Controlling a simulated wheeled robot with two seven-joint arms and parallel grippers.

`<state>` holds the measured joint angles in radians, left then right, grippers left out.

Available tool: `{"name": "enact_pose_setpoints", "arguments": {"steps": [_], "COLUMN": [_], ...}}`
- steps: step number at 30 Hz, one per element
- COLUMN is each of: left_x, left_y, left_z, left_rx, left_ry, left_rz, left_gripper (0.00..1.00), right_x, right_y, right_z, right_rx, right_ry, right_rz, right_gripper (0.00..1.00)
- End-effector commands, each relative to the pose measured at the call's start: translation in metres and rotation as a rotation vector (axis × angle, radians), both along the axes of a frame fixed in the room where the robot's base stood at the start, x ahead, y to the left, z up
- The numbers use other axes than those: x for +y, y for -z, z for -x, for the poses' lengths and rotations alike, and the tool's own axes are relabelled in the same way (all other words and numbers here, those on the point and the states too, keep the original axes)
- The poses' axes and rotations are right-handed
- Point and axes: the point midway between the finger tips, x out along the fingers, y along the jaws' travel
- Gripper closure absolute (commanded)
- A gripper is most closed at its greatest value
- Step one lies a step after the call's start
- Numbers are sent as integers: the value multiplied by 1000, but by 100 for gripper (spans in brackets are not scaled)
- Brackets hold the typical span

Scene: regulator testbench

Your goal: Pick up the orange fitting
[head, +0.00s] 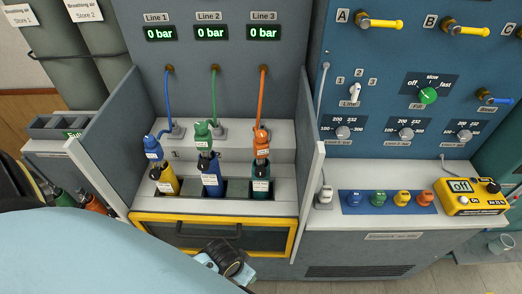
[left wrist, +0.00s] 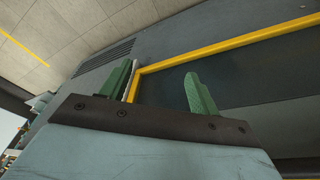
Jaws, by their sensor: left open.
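An orange fitting (head: 425,198) stands at the right end of a row on the blue mat (head: 345,208), on the right bench. Another orange fitting (head: 262,137) hangs on the orange hose under Line 3, above a dark cylinder. My left gripper (left wrist: 160,88) is open and empty, its two green fingers spread before the yellow-framed drawer front. In the head view the left wrist (head: 228,262) is low in front of that drawer, well left of and below the mat; its fingertips are hard to make out. My right gripper is not in view.
Blue (head: 355,198), green (head: 378,199) and yellow (head: 402,198) fittings share the mat. A yellow device (head: 470,197) stands to its right. A grey partition (head: 309,200) separates the cylinder bay from the right bench. The yellow-framed drawer (head: 215,236) is closed.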

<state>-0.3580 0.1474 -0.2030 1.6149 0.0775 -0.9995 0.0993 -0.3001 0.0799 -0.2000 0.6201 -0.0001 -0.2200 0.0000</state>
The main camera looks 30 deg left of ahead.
Motion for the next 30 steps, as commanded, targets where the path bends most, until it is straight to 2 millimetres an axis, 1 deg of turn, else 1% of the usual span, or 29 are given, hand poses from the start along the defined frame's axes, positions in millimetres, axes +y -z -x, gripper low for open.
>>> {"name": "enact_pose_setpoints", "arguments": {"steps": [1,9,11,12,14,17,20,21,23,24,26,30], "left_x": [-2,-11,-16,-20,-26,-35,-44,-46,-47,-47,-44,-23], "left_y": [-20,-95,-109,-119,-135,-168,-207,-224,-252,-271,-297,-314], "left_z": [-7,-24,-44,-54,-68,-91,-112,-119,-127,-131,-134,-160], "left_rx": [-11,-39,-48,-48,-47,-38,-19,-4,19,36,65,128], "left_ry": [0,1,-17,-29,-47,-75,-103,-114,-132,-147,-172,-312], "left_rz": [6,29,57,77,106,151,186,193,198,193,176,140], "left_gripper": [38,38,38,38,38,38,38,38,38,38,38,38], "right_x": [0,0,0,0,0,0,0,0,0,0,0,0], "right_y": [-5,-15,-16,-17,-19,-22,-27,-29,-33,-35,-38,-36], "right_z": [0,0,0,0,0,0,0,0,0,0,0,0], "right_rx": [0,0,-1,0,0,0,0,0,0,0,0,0], "right_ry": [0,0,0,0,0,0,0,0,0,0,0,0], "right_rz": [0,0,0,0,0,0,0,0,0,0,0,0], "right_gripper": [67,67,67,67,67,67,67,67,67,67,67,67]}}
